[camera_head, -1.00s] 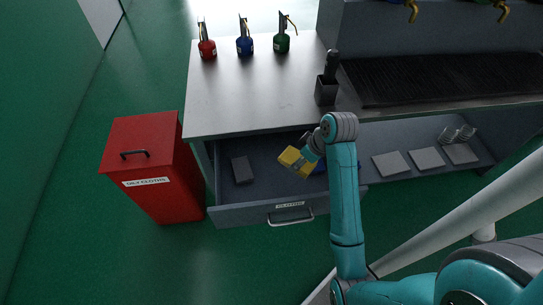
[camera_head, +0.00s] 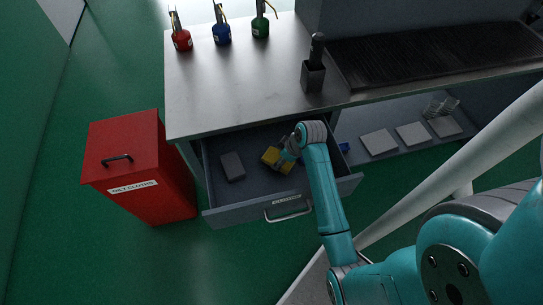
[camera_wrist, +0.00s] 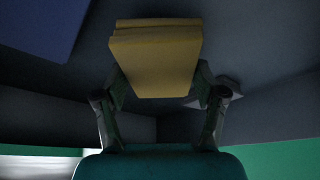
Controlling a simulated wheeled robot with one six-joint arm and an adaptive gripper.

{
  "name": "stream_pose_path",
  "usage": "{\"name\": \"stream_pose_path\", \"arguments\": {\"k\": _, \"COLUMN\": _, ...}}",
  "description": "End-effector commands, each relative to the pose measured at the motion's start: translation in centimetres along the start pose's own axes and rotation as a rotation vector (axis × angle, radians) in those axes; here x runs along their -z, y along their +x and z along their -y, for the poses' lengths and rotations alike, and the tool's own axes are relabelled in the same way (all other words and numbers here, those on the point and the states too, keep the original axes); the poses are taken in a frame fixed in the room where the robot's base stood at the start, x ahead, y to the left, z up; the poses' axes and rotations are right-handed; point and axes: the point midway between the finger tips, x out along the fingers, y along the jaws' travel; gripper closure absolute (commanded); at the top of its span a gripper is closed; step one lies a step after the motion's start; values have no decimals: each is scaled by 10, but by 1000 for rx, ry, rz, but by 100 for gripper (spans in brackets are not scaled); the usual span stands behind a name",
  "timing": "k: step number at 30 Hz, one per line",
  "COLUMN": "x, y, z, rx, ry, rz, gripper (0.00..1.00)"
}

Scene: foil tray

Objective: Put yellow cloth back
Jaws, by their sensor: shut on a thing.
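The yellow cloth (camera_head: 272,155) is a folded block inside the open drawer (camera_head: 240,214) in the head view. My gripper (camera_head: 289,156) is shut on it. In the wrist view the yellow cloth (camera_wrist: 155,60) sits between the two fingers of my gripper (camera_wrist: 160,88). I cannot tell whether the cloth touches the drawer floor. A grey folded cloth (camera_head: 232,166) lies in the drawer to the left. A blue thing (camera_head: 344,147) shows to the right of my arm, mostly hidden; a blue surface (camera_wrist: 38,25) also shows in the wrist view.
A red bin (camera_head: 140,190) labelled for oily cloths stands left of the bench (camera_head: 240,90). Red (camera_head: 182,40), blue (camera_head: 222,35) and green (camera_head: 260,27) oil cans and a brush in a holder (camera_head: 313,75) stand on top. Grey pads (camera_head: 379,142) lie on the lower shelf.

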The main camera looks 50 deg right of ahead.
Motion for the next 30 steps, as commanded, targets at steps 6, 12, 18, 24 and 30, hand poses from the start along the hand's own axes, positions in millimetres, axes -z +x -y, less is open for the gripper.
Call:
{"name": "stream_pose_path", "arguments": {"k": 6, "x": -1, "y": 11, "z": 0, "rx": 0, "ry": -1, "rz": -1, "gripper": 63}}
{"name": "stream_pose_path", "arguments": {"k": 12, "x": 23, "y": 20, "z": 0, "rx": 1, "ry": -4, "rz": -1, "gripper": 63}}
{"name": "stream_pose_path", "arguments": {"k": 18, "x": 28, "y": 36, "z": 1, "rx": 2, "ry": 1, "rz": 1, "gripper": 63}}
{"name": "stream_pose_path", "arguments": {"k": 24, "x": 28, "y": 36, "z": 0, "rx": 0, "ry": 1, "rz": 0, "gripper": 63}}
{"name": "stream_pose_path", "arguments": {"k": 30, "x": 27, "y": 38, "z": 0, "rx": 0, "ry": 1, "rz": 0, "gripper": 20}}
